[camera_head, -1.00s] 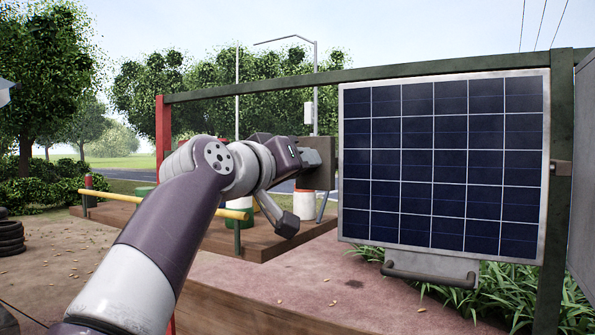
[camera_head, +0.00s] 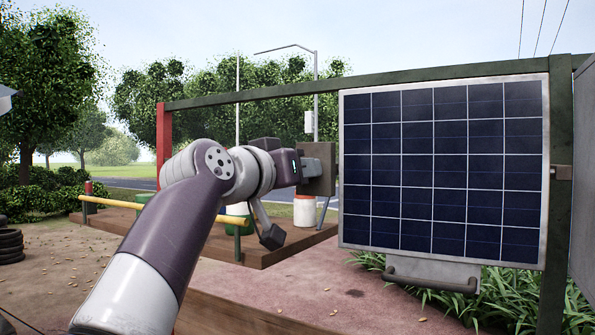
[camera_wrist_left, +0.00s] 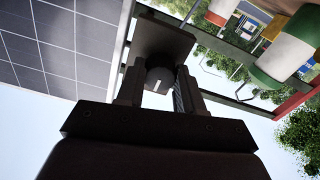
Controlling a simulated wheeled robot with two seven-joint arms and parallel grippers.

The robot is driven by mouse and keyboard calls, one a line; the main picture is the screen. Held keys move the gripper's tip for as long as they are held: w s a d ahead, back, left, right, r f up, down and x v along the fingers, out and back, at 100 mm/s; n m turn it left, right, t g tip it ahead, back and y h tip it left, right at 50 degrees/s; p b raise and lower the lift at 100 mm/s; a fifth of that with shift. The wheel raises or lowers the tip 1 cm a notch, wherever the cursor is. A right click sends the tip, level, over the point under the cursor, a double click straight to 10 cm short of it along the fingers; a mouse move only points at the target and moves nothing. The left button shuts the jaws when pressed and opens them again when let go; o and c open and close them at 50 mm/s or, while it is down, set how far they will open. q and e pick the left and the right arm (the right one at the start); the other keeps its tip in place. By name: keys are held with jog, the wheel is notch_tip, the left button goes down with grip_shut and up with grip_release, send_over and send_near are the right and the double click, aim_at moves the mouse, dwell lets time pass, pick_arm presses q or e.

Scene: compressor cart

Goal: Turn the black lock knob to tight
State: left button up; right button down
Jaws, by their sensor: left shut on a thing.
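The black lock knob (camera_wrist_left: 158,78) shows in the left wrist view as a dark round knob with a pale line mark on its face. It sits in front of a brown plate (camera_wrist_left: 160,35), which also shows in the head view (camera_head: 319,152) at the left edge of the solar panel (camera_head: 440,165). My left gripper (camera_head: 312,168) is shut on the knob, with one finger on each side of it in the left wrist view (camera_wrist_left: 157,90). In the head view the gripper and plate hide the knob. My right gripper is not in view.
A dark green frame (camera_head: 430,75) runs above and to the right of the panel. A grey handle (camera_head: 432,280) is under the panel. A wooden deck (camera_head: 270,245) with a yellow rail (camera_head: 120,205) and drums lies behind my arm. The ground at lower left is open.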

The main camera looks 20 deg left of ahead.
pick_arm(q)
jog(key=o, duration=1)
jog(key=shift+w, duration=0.1)
jog(key=shift+o, duration=0.2)
jog(key=b+v, duration=0.2)
jog(key=v, duration=1)
jog(key=shift+s+b, duration=0.3)
jog(key=shift+s, duration=0.1)
jog(key=shift+w+a, duration=0.1)
